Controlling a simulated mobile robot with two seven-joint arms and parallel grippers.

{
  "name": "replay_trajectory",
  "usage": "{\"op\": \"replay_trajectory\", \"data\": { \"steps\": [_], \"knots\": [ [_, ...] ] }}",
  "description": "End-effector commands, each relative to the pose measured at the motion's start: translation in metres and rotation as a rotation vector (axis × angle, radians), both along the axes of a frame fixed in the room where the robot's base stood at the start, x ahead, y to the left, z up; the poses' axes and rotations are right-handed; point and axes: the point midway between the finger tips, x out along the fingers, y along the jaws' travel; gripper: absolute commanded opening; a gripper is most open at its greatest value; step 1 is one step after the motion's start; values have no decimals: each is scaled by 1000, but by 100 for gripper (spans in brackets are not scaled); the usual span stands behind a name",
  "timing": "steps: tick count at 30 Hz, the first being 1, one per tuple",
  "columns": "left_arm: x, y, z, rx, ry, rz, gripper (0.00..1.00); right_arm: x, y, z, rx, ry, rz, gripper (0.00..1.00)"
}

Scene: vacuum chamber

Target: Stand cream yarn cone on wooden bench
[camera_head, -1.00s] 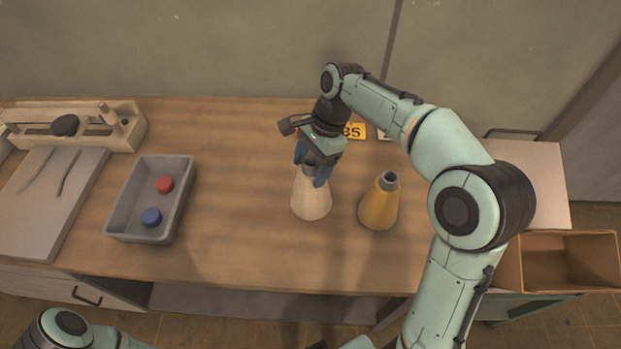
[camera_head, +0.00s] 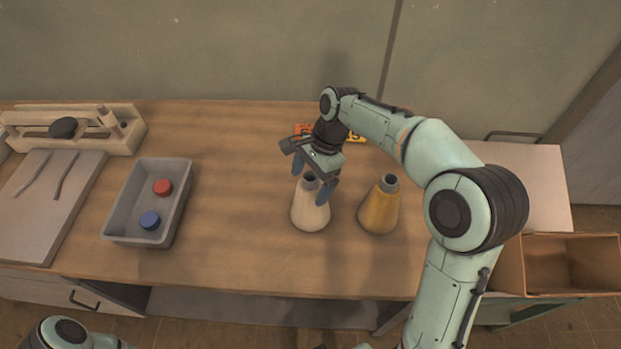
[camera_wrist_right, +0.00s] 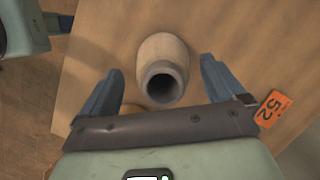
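The cream yarn cone (camera_head: 311,214) stands upright on the wooden bench (camera_head: 240,235), left of a yellow cone. My right gripper (camera_head: 312,194) is open above and around the cone's top, with a blue finger on either side. In the right wrist view the cone (camera_wrist_right: 166,60) shows its grey hollow tip between the open fingers (camera_wrist_right: 162,80), with a gap on both sides. My left gripper is not in view; only part of my left arm shows at the bottom left.
The yellow cone (camera_head: 379,210) stands close on the right. A grey bin (camera_head: 115,228) with a red and a blue disc is at left, beside a pale board (camera_head: 40,235). Number tags (camera_head: 304,129) lie behind my gripper. An open cardboard box (camera_head: 510,265) is at right.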

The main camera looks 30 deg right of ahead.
Motion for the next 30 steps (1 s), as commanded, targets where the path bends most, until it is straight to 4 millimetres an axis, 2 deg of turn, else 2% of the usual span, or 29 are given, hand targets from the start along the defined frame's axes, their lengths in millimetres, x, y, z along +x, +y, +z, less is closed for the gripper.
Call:
{"op": "replay_trajectory", "data": {
  "steps": [5, 8, 21, 25, 30],
  "knots": [
    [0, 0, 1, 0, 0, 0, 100, 0, 0, 2, 0, -1, 0, 96],
    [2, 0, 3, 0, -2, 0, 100, 1, -2, 10, -1, -4, -1, 96],
    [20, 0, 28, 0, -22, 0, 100, 1, -30, 95, -1, -5, -3, 96],
    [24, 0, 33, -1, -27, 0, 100, 1, -35, 110, -1, -4, -2, 96],
    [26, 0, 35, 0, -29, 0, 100, 0, -37, 117, 0, 0, -1, 96]
  ]
}}
